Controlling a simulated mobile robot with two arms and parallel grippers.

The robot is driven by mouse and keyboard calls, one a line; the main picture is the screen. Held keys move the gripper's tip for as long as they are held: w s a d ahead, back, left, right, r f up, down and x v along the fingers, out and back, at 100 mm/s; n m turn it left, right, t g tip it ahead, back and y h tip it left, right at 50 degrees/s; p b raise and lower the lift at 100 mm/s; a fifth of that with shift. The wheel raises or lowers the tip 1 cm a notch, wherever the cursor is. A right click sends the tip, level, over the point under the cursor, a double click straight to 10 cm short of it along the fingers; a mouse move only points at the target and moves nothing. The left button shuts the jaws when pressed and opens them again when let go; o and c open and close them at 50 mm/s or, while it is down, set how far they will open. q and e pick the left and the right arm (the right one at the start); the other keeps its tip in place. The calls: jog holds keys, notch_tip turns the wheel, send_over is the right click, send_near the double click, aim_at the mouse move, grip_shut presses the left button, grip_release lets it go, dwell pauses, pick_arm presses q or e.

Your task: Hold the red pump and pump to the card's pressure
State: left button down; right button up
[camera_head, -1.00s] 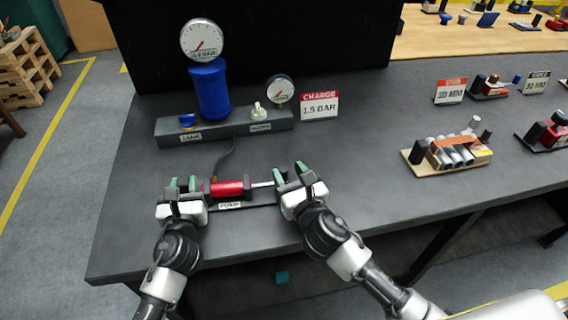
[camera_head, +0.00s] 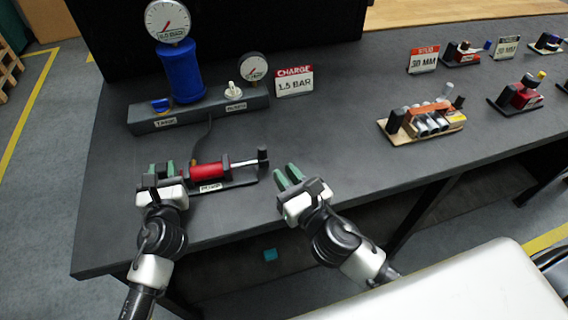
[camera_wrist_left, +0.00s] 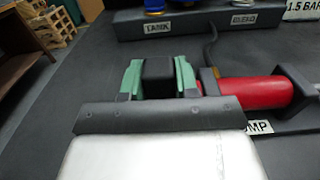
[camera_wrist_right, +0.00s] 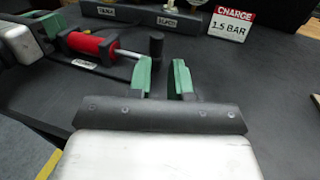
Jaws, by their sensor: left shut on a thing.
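The red pump (camera_head: 209,173) lies on its base near the table's front edge, its rod drawn out to a black upright handle (camera_head: 263,159). My left gripper (camera_head: 162,171) is shut on the black block (camera_wrist_left: 157,76) at the pump's left end. My right gripper (camera_head: 288,177) is open and empty, apart from the handle and to its right; the right wrist view shows the gap between its fingers (camera_wrist_right: 164,80). The card (camera_head: 294,81) reads "CHARGE 1.5 BAR". The large gauge (camera_head: 168,20) tops the blue tank (camera_head: 181,72); its readout is too small to read surely.
A grey manifold (camera_head: 200,115) carries a blue knob (camera_head: 160,104), a white knob (camera_head: 233,90) and a small gauge (camera_head: 252,67). A hose runs from it towards the pump. A wooden-based fixture (camera_head: 421,121) and other devices stand to the right. The table between is clear.

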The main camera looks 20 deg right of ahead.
jog(key=w+d+n+g+y, duration=0.1)
jog(key=n+y, duration=0.1)
jog(key=y, duration=0.1)
jog(key=w+d+r+n+g+y, duration=0.1)
jog(key=n+y, duration=0.1)
jog(key=n, duration=0.1)
jog(key=w+d+n+g+y, duration=0.1)
jog(key=w+n+g+y, duration=0.1)
jog(key=y, duration=0.1)
jog(key=shift+r+n+y, duration=0.15)
jog(key=shift+n+y, duration=0.15)
grip_shut()
jog(key=d+r+n+g+y, duration=0.15)
jog(key=d+n+g, duration=0.25)
jog(key=d+g, duration=0.5)
send_near(263, 156)
jog(key=shift+h, duration=0.35)
jog(key=w+a, duration=0.1)
jog(key=a, duration=0.1)
jog(key=w+a, duration=0.1)
jog(key=a, duration=0.2)
jog(key=shift+w+a+f, duration=0.25)
jog(key=shift+w+a, duration=0.1)
jog(key=shift+w, duration=0.05)
